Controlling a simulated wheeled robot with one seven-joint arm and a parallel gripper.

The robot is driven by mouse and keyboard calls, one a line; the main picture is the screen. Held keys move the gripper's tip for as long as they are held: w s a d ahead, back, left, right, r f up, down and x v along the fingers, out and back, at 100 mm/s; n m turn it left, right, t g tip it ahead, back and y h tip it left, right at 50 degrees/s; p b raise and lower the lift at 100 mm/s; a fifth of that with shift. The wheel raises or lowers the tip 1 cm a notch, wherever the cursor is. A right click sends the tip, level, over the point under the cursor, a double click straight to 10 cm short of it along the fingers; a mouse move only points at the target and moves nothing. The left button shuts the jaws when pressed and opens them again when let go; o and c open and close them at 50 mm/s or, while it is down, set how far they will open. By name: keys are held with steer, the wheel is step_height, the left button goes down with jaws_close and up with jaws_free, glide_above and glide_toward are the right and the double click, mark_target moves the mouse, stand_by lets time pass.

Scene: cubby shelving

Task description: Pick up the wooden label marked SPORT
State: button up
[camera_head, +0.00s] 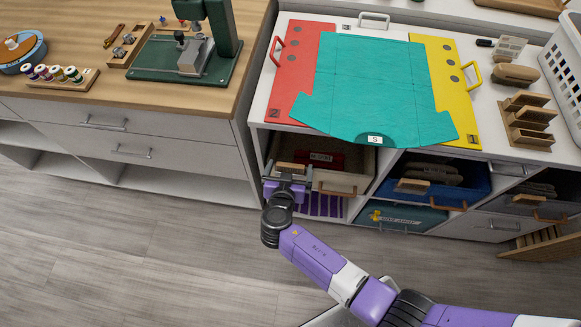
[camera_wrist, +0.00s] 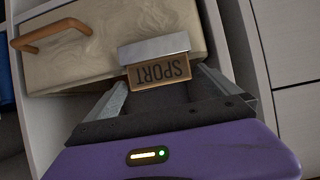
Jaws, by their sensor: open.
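The wooden label marked SPORT (camera_wrist: 158,72) shows upside down in the wrist view, under a pale grey strip on the front of a cream bin. It also shows in the head view as a small wooden piece (camera_head: 291,167) at my gripper. My gripper (camera_wrist: 163,84) is open, with one finger on each side of the label. I cannot tell whether the fingers touch it. The cream bin (camera_wrist: 110,35) has a wooden handle (camera_wrist: 50,36) and sits in a cubby under the counter; it shows in the head view (camera_head: 340,183) too.
A blue bin (camera_head: 468,186) and a teal case (camera_head: 400,216) fill cubbies to the right. A teal shirt (camera_head: 370,85) lies on red and yellow folding boards on the counter above. A white cabinet panel (camera_wrist: 290,45) is close on the right in the wrist view.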

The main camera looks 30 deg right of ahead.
steer(key=shift+x, duration=0.95)
steer(key=shift+a, duration=0.1)
steer(key=c, duration=1.3)
